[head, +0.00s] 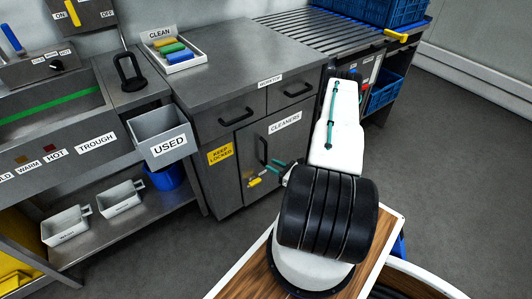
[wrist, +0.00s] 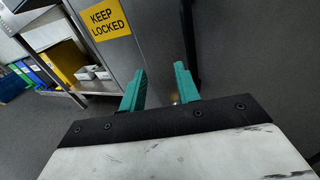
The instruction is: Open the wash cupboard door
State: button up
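The wash cupboard is the grey unit with a door (head: 284,142) labelled CLEANERS, and this door looks shut. A black upright handle (head: 263,150) is on the door's left side. A yellow KEEP LOCKED sign (head: 220,153) is on the panel left of it; the sign also shows in the wrist view (wrist: 106,18). A small yellow piece (head: 254,181) sits low near the handle. My gripper (head: 268,167) is at the handle's lower end. In the wrist view my gripper (wrist: 160,72) has its teal fingers apart, with a dark upright bar (wrist: 189,40) behind the right finger. Contact cannot be told.
A grey USED bin (head: 164,138) sticks out left of the cupboard. Two drawers (head: 238,113) are above the door. A lower shelf (head: 100,229) at left holds two small white bins. Open floor (head: 458,160) lies to the right.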

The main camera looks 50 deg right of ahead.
aim_at(266, 152)
jog(key=w+d, duration=0.1)
jog(key=w, duration=0.1)
jog(key=w+d+h, duration=0.1)
jog(key=w, duration=0.2)
jog(key=w+d+m+h, duration=0.1)
jog(key=w+d, duration=0.1)
jog(key=w, duration=0.1)
jog(key=shift+w, duration=0.1)
grip_shut()
